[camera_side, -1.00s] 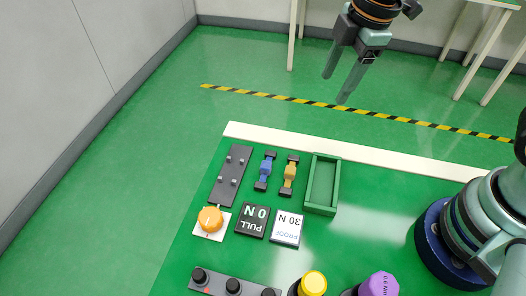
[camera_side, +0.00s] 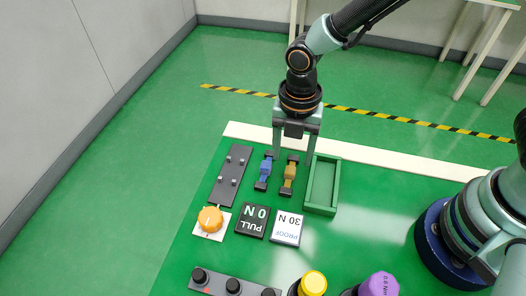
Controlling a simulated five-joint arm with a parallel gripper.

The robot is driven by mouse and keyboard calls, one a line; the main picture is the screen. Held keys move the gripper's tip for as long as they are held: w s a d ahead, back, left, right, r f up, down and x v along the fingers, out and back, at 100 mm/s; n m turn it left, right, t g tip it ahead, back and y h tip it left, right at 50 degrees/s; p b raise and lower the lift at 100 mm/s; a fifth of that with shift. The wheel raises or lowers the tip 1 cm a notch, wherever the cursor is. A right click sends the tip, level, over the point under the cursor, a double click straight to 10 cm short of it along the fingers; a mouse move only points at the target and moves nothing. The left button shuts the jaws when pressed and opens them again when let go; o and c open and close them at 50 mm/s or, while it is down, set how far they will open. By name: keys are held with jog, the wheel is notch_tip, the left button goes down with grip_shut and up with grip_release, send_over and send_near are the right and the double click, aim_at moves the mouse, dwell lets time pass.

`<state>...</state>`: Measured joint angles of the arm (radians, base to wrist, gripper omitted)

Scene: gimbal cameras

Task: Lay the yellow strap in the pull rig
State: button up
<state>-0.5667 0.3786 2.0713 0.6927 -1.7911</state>
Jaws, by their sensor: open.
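The yellow strap (camera_side: 289,175), an orange-yellow piece with dark ends, lies on the green table left of the green tray. A blue strap (camera_side: 264,172) of the same form lies to its left. The pull rig seems to be the dark grey plate (camera_side: 231,175) with several small pegs, at the far left, and it is empty. My gripper (camera_side: 293,156) is open and empty, pointing down. In the picture its fingers come down on either side of the yellow strap's upper end; whether they reach its height I cannot tell.
An empty green tray (camera_side: 322,186) stands right of the straps. Yellow (camera_side: 313,283) and purple (camera_side: 380,285) knobs and a grey strip (camera_side: 215,284) line the near side.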

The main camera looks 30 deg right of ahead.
aim_at(291, 170)
jog(key=shift+w+d+f, duration=0.1)
jog(key=shift+f, duration=1.3)
jog(key=shift+w+d+f, duration=0.1)
jog(key=shift+f, duration=1.3)
grip_shut()
